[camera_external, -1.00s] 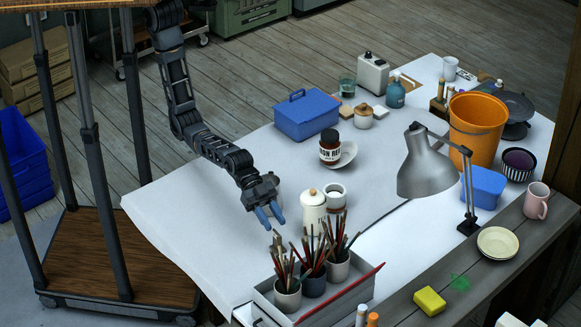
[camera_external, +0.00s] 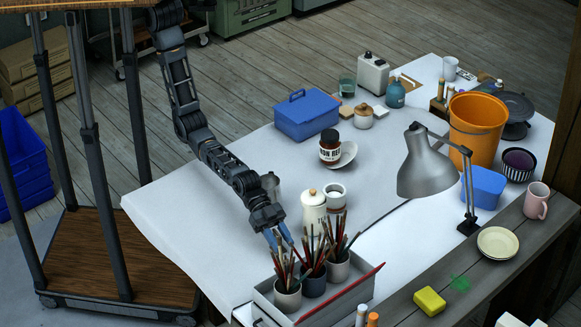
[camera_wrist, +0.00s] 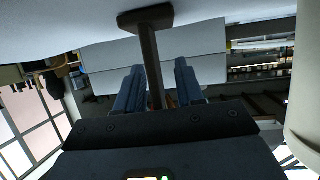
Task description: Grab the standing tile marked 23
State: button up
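In the wrist view a dark, thin upright piece with a wide foot (camera_wrist: 150,62) stands on the pale table top, which appears at the top of that picture. It looks like the standing tile, but no number is readable on it. My gripper (camera_wrist: 160,75) has its two blue fingers on either side of this piece, with some space beside it, so it looks open and around it. In the external view my gripper (camera_external: 281,240) points down just behind the brush pots. The tile cannot be made out there, among the fingers and brushes.
Brush pots (camera_external: 313,285) in a grey tray (camera_external: 350,299) stand close in front of my gripper. A lamp (camera_external: 428,168) is farther right. The table's left part (camera_external: 190,215) is clear.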

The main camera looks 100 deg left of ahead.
grip_shut()
jog(key=shift+r, duration=0.15)
dwell(0.4)
